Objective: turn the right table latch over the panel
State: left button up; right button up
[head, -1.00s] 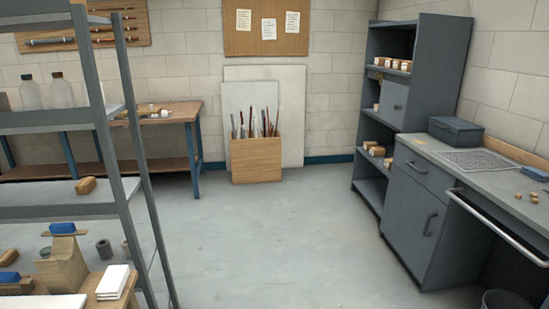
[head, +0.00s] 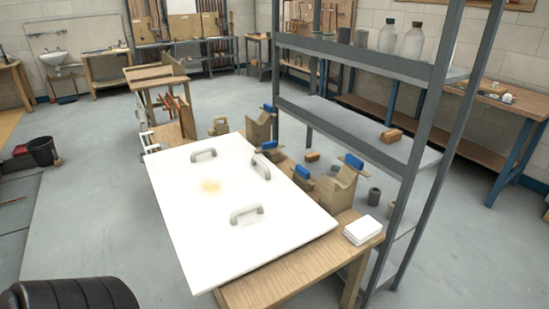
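The white panel (head: 200,225) lies flat on a wooden table (head: 275,285), with several grey-white handles on its top, one of them near its right edge (head: 261,167). Blue-handled pieces (head: 303,172) sit along the panel's right side. Others top wooden blocks there, one at the back (head: 258,128) and one nearer the shelf (head: 341,187). I cannot tell which piece is the right table latch or whether any lies over the panel. Neither of my grippers is in view.
A grey metal shelf (head: 360,67) stands close to the table's right. A stack of white pads (head: 362,229) lies on the table's near right corner. A black bucket (head: 42,151) stands at far left. The floor left of the table is mostly clear.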

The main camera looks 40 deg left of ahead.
aim_at(301, 172)
jog(key=i+l+u, duration=0.1)
jog(key=u, duration=0.35)
jog(key=i+l+u, duration=0.1)
jog(key=u, duration=0.35)
jog(key=l+u, duration=0.25)
jog(key=u, duration=0.15)
jog(key=i+l+u, duration=0.1)
jog(key=u, duration=0.25)
jog(key=i+l+u, duration=0.1)
jog(key=l+u, duration=0.45)
jog(key=u, duration=0.2)
jog(key=i, duration=0.05)
